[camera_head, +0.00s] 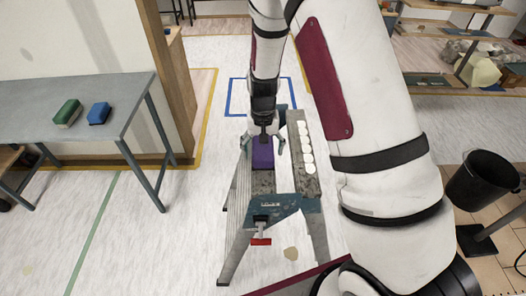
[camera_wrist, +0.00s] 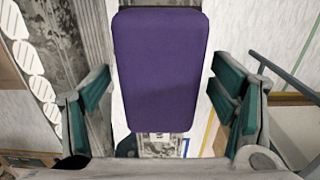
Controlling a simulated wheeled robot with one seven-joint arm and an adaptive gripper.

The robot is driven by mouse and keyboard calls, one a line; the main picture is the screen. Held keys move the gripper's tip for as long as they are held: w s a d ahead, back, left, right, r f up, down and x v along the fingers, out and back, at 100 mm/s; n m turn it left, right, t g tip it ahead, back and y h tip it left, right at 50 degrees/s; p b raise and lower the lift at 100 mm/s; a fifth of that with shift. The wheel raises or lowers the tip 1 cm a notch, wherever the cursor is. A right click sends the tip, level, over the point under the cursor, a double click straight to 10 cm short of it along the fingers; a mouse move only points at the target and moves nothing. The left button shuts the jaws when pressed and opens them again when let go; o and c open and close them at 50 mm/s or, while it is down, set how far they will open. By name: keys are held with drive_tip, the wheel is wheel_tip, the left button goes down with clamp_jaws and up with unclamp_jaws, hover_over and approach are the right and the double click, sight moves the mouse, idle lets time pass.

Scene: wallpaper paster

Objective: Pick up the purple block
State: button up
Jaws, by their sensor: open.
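The purple block (camera_head: 263,154) lies on the grey workbench (camera_head: 267,182) in the head view, below my gripper. My gripper (camera_head: 264,148) points down at it, with one finger on each side. In the wrist view the purple block (camera_wrist: 160,70) fills the upper middle. My gripper's green-padded fingers (camera_wrist: 160,105) are spread wide to its left and right, with a gap on both sides. The gripper is open and empty. The gripper and wrist hide the block's far part in the head view.
A row of several white discs (camera_head: 306,150) lies along the bench's right board. A grey table (camera_head: 75,95) at left holds a green block (camera_head: 67,113) and a blue block (camera_head: 99,113). A black bucket (camera_head: 482,180) stands at right. A red clamp handle (camera_head: 261,241) sticks out at the bench's front.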

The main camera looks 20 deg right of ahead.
drive_tip(key=c, duration=1.3)
